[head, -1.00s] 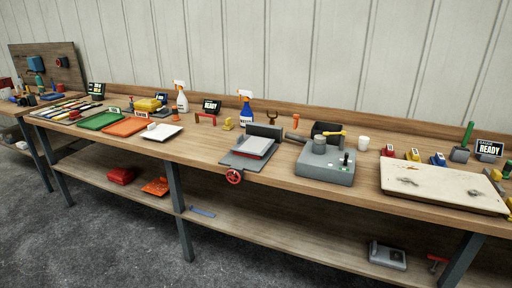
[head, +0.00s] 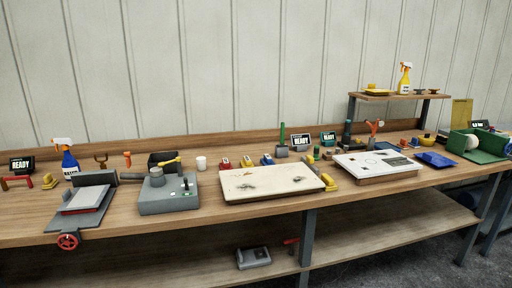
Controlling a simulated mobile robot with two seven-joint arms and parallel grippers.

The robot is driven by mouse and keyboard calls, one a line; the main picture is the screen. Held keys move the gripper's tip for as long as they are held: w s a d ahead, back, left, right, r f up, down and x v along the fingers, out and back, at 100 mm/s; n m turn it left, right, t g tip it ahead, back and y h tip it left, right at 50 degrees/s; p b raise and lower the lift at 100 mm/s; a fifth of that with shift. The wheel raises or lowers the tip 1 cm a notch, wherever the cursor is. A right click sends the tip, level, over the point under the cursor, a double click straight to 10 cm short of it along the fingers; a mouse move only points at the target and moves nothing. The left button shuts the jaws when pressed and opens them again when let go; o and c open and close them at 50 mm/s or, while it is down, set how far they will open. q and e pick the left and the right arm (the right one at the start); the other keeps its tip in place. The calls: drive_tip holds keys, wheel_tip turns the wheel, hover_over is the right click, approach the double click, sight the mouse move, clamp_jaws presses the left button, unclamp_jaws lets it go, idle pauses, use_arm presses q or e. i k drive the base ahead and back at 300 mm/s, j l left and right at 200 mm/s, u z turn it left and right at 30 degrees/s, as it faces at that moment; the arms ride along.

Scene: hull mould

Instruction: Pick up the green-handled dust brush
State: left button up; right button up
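A green upright handle rising from a dark grey block, which looks like the green-handled dust brush (head: 282,135), stands toward the back of the bench in the middle of the head view. Neither of my grippers is in view.
Small red, yellow and blue items (head: 246,161) sit left of the brush. A grey machine (head: 168,196) and a vise with a red handwheel (head: 68,241) are further left. A white panel (head: 377,164), a blue tray (head: 435,159) and a raised shelf (head: 400,96) are to the right.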

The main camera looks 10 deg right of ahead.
sight(282, 145)
drive_tip(key=l+u, duration=0.2)
drive_tip(key=u, duration=0.25)
drive_tip(key=l+u, duration=0.25)
drive_tip(key=u, duration=0.2)
drive_tip(key=k+l+u, duration=0.2)
drive_tip(key=l, duration=0.25)
drive_tip(key=l+u, duration=0.15)
drive_tip(key=l, duration=0.25)
drive_tip(key=k, duration=0.05)
